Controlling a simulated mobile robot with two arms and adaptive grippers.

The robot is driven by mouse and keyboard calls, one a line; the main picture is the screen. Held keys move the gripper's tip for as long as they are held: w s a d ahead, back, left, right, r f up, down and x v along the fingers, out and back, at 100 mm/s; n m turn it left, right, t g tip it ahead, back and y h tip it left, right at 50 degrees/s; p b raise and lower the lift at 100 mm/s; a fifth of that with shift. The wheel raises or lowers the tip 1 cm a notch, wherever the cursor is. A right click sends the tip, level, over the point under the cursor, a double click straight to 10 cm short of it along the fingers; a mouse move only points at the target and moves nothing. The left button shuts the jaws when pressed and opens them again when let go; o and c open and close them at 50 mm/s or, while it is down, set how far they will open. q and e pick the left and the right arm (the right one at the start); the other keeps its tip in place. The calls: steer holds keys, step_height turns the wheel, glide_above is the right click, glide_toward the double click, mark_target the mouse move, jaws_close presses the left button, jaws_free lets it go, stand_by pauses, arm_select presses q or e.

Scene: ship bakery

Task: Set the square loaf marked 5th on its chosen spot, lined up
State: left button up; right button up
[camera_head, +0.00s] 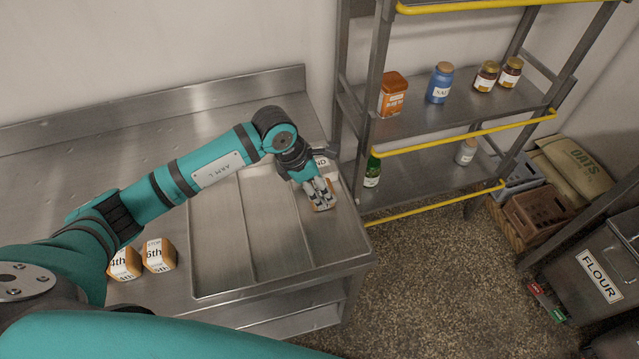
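My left gripper (318,194) reaches down at the right edge of the steel counter, its fingers over a small brown loaf (327,207) with a pale label. The fingers hide most of that loaf and its mark, and I cannot tell whether they grip it. Another loaf (321,162), its label partly hidden and ending in "ND", sits just behind the gripper. At the counter's near left stand two square loaves side by side: one marked 4th (124,262), and one (158,255) whose front label seems to read 5th, its top label less clear. My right gripper is not in view.
A shelf rack (430,120) with jars and tins stands close to the right. Crates (540,212) and a flour bin (600,270) stand on the floor farther right.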

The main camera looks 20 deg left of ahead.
arm_select(q)
steer(key=shift+o, duration=1.4)
steer(key=shift+r, duration=0.15)
steer(key=shift+a+r, duration=0.15)
steer(key=shift+r, duration=0.1)
steer(key=b+v, duration=0.2)
steer(key=v, duration=0.9)
steer(key=shift+s+r, duration=0.2)
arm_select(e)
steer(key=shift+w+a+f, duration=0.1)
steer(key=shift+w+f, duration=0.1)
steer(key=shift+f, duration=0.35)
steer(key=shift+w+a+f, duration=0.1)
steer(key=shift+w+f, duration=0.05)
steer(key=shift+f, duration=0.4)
